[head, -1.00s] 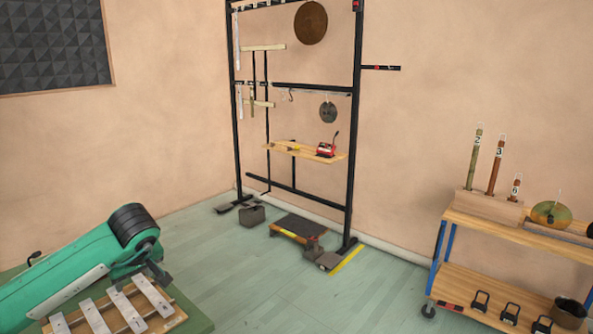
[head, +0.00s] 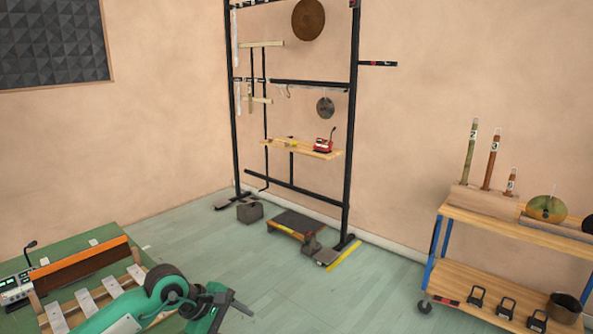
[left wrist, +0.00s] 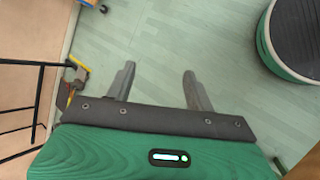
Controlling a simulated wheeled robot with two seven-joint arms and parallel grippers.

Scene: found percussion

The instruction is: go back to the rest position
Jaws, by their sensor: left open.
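My left arm, green, comes in low at the left of the head view. Its gripper (head: 240,304) is at the bottom, in front of the right end of a low table, seen small and from the side. In the left wrist view the left gripper (left wrist: 156,82) is open, its two fingers apart with only pale green floor between and beyond them. It holds nothing. My right gripper is in neither view.
A table with a green top (head: 105,236) stands at lower left, bearing light bars on a wooden frame (head: 60,318). A black rack (head: 351,140) with a hanging gong (head: 308,18) stands at the wall. A wooden cart (head: 480,222) is at right.

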